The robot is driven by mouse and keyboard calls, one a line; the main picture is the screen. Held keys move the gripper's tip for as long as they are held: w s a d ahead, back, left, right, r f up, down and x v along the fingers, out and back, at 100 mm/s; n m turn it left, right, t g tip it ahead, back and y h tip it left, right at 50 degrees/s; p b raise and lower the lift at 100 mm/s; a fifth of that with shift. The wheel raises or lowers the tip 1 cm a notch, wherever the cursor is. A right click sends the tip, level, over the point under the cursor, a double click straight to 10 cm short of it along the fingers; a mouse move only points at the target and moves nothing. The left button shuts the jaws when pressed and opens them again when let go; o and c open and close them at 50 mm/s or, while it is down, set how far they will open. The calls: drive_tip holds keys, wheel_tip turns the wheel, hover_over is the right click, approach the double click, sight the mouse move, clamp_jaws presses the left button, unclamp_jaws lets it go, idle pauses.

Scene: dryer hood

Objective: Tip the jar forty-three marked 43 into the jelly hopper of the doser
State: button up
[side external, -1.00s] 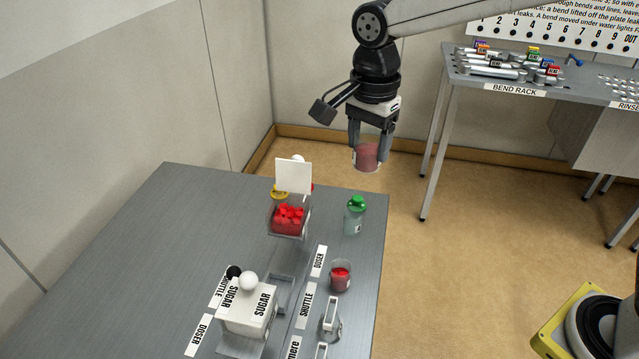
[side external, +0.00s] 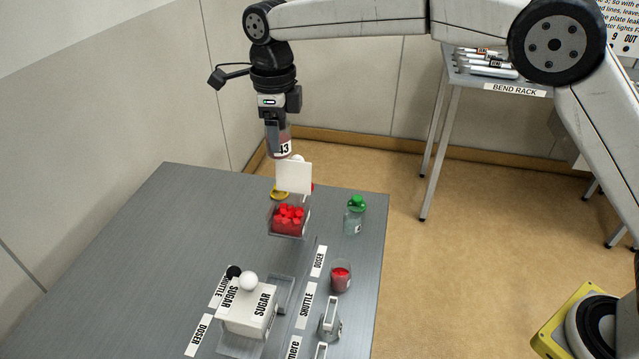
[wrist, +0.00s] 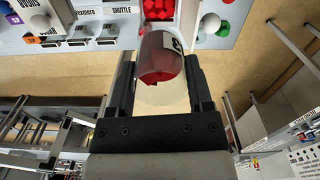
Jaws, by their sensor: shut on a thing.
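The jar marked 43 (side external: 280,147) is clear with dark red contents and a white label. My gripper (side external: 278,128) is shut on it and holds it upright in the air, behind and above the doser. In the wrist view the jar (wrist: 162,68) sits between the two fingers of my gripper (wrist: 163,85). The hopper (side external: 288,222) is a clear box with red cubes in it, at the table's far end. A blank white plate (side external: 294,177) stands behind it, and the jar is just above this plate in the side view. The red cubes also show in the wrist view.
A green-capped bottle (side external: 355,215) and a cup of red stuff (side external: 340,276) stand along the table's right edge. A white SUGAR box (side external: 248,308) with a white knob is nearer. The left of the grey table (side external: 130,250) is clear.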

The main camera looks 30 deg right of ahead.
drive_tip(key=shift+w+a+f+m, duration=0.25)
drive_tip(key=shift+a+f+m, duration=0.1)
drive_tip(key=shift+f, duration=0.6)
drive_tip(key=shift+w+a+f+m, duration=0.2)
drive_tip(key=shift+f+m, duration=0.2)
drive_tip(key=shift+f, duration=0.6)
drive_tip(key=shift+w+a+f+m, duration=0.25)
drive_tip(key=shift+a+f+m, duration=0.1)
drive_tip(key=shift+f, duration=0.6)
drive_tip(key=shift+t+y, duration=0.3)
drive_tip(key=shift+w+a+r+t+y, duration=0.1)
drive_tip(key=shift+r+t+y, duration=0.05)
drive_tip(key=shift+t+y, duration=2.2)
drive_tip(key=shift+f+t+y, duration=0.25)
drive_tip(key=shift+t+y, duration=0.55)
drive_tip(key=shift+f+t+y, duration=0.2)
drive_tip(key=shift+t+y, duration=0.55)
drive_tip(key=shift+s+d+f+t+y, duration=0.1)
drive_tip(key=shift+d+f+t+y, duration=0.1)
drive_tip(key=shift+t+y, duration=0.25)
drive_tip(key=shift+s+d+f+t+y, duration=0.1)
drive_tip(key=shift+f+t+y, duration=0.1)
drive_tip(key=shift+t+y, duration=0.25)
